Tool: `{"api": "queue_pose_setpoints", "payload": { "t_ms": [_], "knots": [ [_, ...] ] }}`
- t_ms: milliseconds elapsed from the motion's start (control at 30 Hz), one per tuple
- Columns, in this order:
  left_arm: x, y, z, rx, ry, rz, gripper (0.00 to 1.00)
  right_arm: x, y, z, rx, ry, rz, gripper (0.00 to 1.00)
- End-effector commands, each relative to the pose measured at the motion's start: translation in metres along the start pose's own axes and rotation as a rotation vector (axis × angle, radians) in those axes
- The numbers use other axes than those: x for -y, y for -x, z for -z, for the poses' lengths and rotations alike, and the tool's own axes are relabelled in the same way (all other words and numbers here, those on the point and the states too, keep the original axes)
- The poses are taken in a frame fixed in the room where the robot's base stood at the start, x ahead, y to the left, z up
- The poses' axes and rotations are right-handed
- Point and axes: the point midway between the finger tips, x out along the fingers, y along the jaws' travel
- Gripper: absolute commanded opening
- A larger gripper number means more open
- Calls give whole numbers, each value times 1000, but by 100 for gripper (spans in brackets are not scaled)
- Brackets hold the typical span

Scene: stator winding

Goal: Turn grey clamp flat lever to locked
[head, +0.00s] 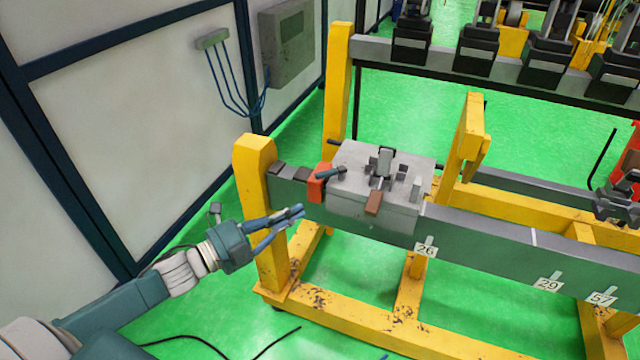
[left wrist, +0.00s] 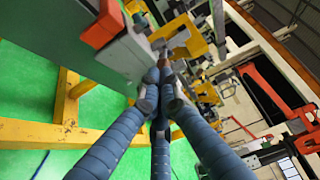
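A grey clamp block (head: 375,212) sits on the dark rail. On top are a grey-black upright part (head: 385,160), a brown tab (head: 373,204) and a light upright tab (head: 416,188); I cannot tell which is the flat lever. A red-orange piece (head: 317,186) with a dark handle (head: 330,172) is at the block's left end. My left gripper (head: 296,215) is left of the clamp and apart from it, its blue fingers drawn together and empty. In the left wrist view the fingertips (left wrist: 160,88) meet near a red-orange piece (left wrist: 102,24). My right gripper is not in view.
A yellow bracket (head: 468,140) rises right of the clamp. A pale wall panel (head: 120,110) is at left.

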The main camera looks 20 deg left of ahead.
Motion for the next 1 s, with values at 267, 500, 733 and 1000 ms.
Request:
{"api": "queue_pose_setpoints", "payload": {
  "t_ms": [267, 500, 733, 1000],
  "knots": [
    [4, -39, -1, -1, 0, 5, 0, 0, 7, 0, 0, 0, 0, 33],
    [4, -82, 0, -2, 0, 5, 0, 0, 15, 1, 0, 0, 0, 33],
    [2, -103, -23, 1, -1, 0, 0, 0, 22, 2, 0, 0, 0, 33],
    [1, -107, -38, -3, 1, 1, 0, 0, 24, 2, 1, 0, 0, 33]
  ]
}}
